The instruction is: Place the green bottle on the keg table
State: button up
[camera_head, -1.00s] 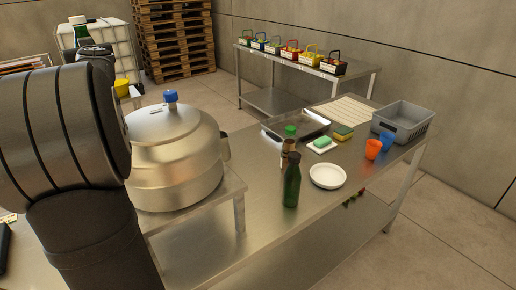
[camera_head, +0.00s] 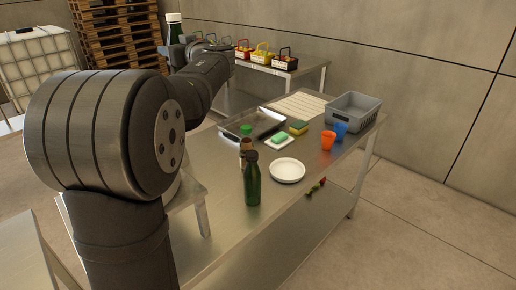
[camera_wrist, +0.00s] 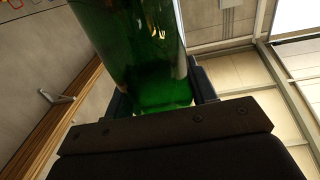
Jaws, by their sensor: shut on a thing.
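My gripper (camera_wrist: 163,92) is shut on a green glass bottle (camera_wrist: 140,50), with a finger at either side of it. In the head view the held bottle (camera_head: 175,30) shows its white cap and green neck, raised behind my arm; my gripper is mostly hidden there. My arm hides the keg almost entirely. Another dark green bottle with a black cap (camera_head: 252,182) stands upright on the steel table.
The long steel table (camera_head: 225,235) holds a white plate (camera_head: 287,171), orange cup (camera_head: 328,140), blue cup (camera_head: 340,130), grey crate (camera_head: 355,112), sponges and a tray (camera_head: 240,124). Small baskets (camera_head: 262,54) stand on a rear table. Pallets (camera_head: 115,30) are stacked behind.

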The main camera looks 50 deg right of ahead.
jog(key=s+d+f+h, duration=0.1)
jog(key=s+d+f, duration=0.2)
jog(key=s+d, duration=0.55)
jog(key=s+d+f+m, duration=0.1)
jog(key=s+d+f, duration=0.25)
jog(key=s, duration=0.95)
jog(key=s+d+f+h, duration=0.1)
jog(key=s+d+f, duration=0.1)
jog(key=s+d, duration=0.6)
notch_tip(320, 180, down, 17)
jog(key=s+a, duration=0.2)
jog(key=w+f, duration=1.1)
jog(key=f, duration=0.1)
jog(key=shift+w, duration=0.2)
jog(key=shift+d+f, duration=0.1)
jog(key=shift+f, duration=0.05)
jog(key=o, duration=1.2)
jog(key=shift+f, duration=0.1)
jog(key=shift+o, duration=0.2)
